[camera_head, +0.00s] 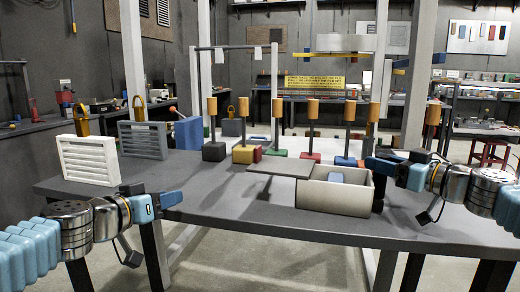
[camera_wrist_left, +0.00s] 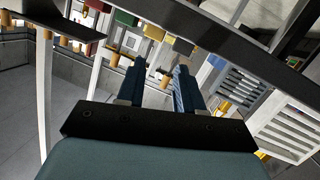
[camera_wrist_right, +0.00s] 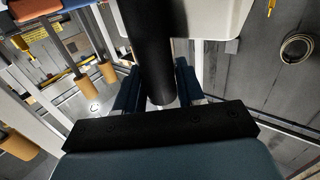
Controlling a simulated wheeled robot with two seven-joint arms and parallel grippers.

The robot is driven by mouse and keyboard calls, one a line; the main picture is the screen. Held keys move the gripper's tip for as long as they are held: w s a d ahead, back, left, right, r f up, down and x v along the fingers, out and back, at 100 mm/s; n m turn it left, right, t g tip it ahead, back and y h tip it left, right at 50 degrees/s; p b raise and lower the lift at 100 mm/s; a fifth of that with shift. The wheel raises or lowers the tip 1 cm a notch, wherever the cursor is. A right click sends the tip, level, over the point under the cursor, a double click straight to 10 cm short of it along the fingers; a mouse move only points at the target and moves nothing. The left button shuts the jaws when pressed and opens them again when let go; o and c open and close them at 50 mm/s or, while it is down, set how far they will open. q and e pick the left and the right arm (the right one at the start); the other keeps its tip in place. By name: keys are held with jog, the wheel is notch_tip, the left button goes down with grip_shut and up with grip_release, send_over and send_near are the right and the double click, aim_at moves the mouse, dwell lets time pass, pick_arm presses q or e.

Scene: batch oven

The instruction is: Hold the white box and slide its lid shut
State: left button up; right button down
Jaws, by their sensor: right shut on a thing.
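The white box (camera_head: 332,200) stands on the grey table, open at its right part, with a blue block (camera_head: 338,178) inside. Its flat grey lid (camera_head: 280,166) sticks out far to the left. My right gripper (camera_head: 378,166) is at the box's right end, shut on a dark upright cylinder, the box's handle (camera_wrist_right: 150,55). The pale box (camera_wrist_right: 208,15) is just beyond it in the right wrist view. My left gripper (camera_head: 178,198) is open and empty at the table's front left, well left of the lid. Its two fingers (camera_wrist_left: 156,85) stand apart in the left wrist view.
Several wooden-topped posts on coloured bases (camera_head: 312,130) stand in a row behind the box. White and grey slatted panels (camera_head: 90,160) and a blue block (camera_head: 187,133) stand at the left. The grey table (camera_head: 215,200) is clear between my left gripper and the lid.

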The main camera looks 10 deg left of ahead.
pick_arm(q)
jog(key=shift+m+t+y, duration=0.3)
jog(key=shift+m, duration=0.3)
jog(key=w+d+r, duration=0.1)
jog(key=d, duration=0.1)
jog(key=w+d, duration=0.2)
jog(key=w+d+r, duration=0.1)
jog(key=w+d, duration=0.1)
jog(key=d, duration=0.1)
jog(key=shift+w+r, duration=0.25)
jog(key=shift+r, duration=0.1)
jog(key=t, duration=0.2)
send_near(260, 149)
jog(key=shift+m+y, duration=0.3)
jog(key=w, duration=1.1)
jog(key=shift+w+d, duration=0.25)
jog(key=shift+d, duration=0.1)
jog(key=shift+c, duration=0.4)
grip_shut()
